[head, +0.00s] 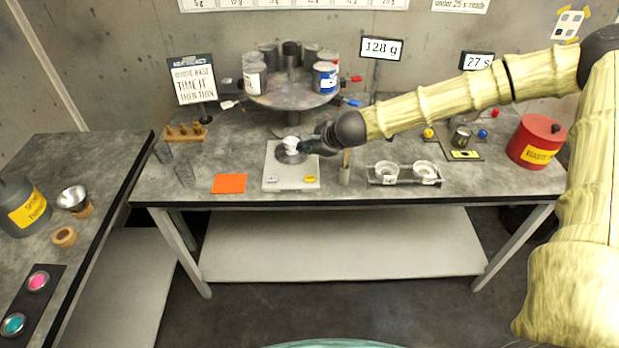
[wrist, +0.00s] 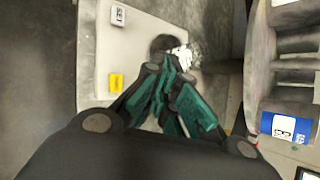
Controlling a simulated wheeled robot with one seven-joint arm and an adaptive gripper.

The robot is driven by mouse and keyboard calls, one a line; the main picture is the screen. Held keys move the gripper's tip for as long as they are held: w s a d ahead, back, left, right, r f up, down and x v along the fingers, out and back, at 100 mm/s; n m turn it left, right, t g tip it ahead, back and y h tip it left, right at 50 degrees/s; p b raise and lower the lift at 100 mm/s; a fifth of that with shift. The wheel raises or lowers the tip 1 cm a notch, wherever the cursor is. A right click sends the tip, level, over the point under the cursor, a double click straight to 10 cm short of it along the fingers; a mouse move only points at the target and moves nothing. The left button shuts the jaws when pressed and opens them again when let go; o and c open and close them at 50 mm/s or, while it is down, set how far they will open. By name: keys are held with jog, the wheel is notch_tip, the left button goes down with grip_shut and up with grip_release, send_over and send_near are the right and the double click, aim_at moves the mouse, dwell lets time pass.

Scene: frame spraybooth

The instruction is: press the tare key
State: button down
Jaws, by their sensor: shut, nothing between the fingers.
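A pale bench scale (head: 291,185) stands on the back table, with a round dark pan carrying a small white cup (head: 291,143). Its front edge bears two keys, a whitish one (head: 272,179) on the left and a yellow one (head: 309,178) on the right. Their lettering is too small to read, so I cannot tell which is tare. In the wrist view the yellow key (wrist: 116,82) and the whitish key (wrist: 118,15) lie left of my fingers. My gripper (head: 306,147) is shut and empty, its fingertips close to the cup; the wrist view shows the fingers together (wrist: 172,68).
A display (head: 381,48) reads 128 g. A round stand (head: 292,99) with several cans rises behind the scale. An orange card (head: 229,184) lies left; a rack with two white cups (head: 404,180) and a narrow holder (head: 344,176) stand right. The table before the keys is clear.

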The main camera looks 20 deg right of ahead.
aim_at(308, 179)
jog(key=shift+f, duration=0.15)
notch_tip(308, 179, down, 9)
jog(key=b, duration=0.7)
jog(key=shift+r, duration=0.2)
jog(key=shift+f, duration=0.15)
dwell(1.1)
jog(key=shift+f+b, duration=0.25)
jog(key=shift+b, duration=0.1)
jog(key=shift+f+b, duration=0.35)
jog(key=shift+f, duration=0.05)
dwell(0.8)
dwell(0.3)
jog(key=shift+r+p, duration=0.6)
jog(key=shift+r, duration=0.25)
